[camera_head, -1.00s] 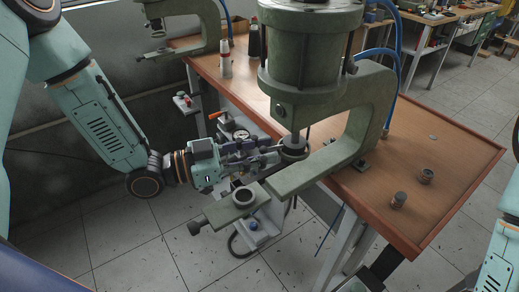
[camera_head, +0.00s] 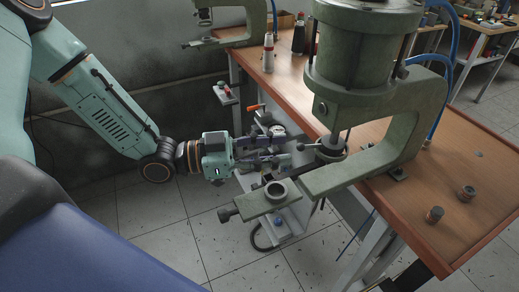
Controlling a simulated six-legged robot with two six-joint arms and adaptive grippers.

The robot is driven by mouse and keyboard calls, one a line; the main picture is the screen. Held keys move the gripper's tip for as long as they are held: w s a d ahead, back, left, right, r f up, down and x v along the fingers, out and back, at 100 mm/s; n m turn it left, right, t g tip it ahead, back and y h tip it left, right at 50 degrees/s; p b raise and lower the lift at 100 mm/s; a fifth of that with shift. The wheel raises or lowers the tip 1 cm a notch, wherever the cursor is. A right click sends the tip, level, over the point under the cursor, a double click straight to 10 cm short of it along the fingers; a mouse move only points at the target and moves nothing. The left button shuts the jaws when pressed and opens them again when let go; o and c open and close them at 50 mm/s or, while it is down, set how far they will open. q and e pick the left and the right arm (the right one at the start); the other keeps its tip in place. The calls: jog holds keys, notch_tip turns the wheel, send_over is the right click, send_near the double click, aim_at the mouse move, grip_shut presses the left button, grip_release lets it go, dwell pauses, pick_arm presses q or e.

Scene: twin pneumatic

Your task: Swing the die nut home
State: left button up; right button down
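The near green press (camera_head: 345,65) has a round ram pointing down over its lower arm. A dark ring (camera_head: 332,150) sits around the ram's lower end; I cannot tell for sure whether it is the die nut. A second round collar (camera_head: 276,190) is on the free end of the press's lower arm, apart from the ram. My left gripper (camera_head: 310,151) reaches in from the left, its fingertips at or beside the ring under the ram. The fingers overlap dark parts behind them, so their opening and any contact are unclear. My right gripper is out of view.
A second press (camera_head: 230,30) stands at the back left. Bottles (camera_head: 268,52) stand behind the near press. Open tiled floor lies below the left arm.

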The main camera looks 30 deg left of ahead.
pick_arm(q)
jog(key=shift+v, duration=1.45)
jog(key=shift+c, duration=0.2)
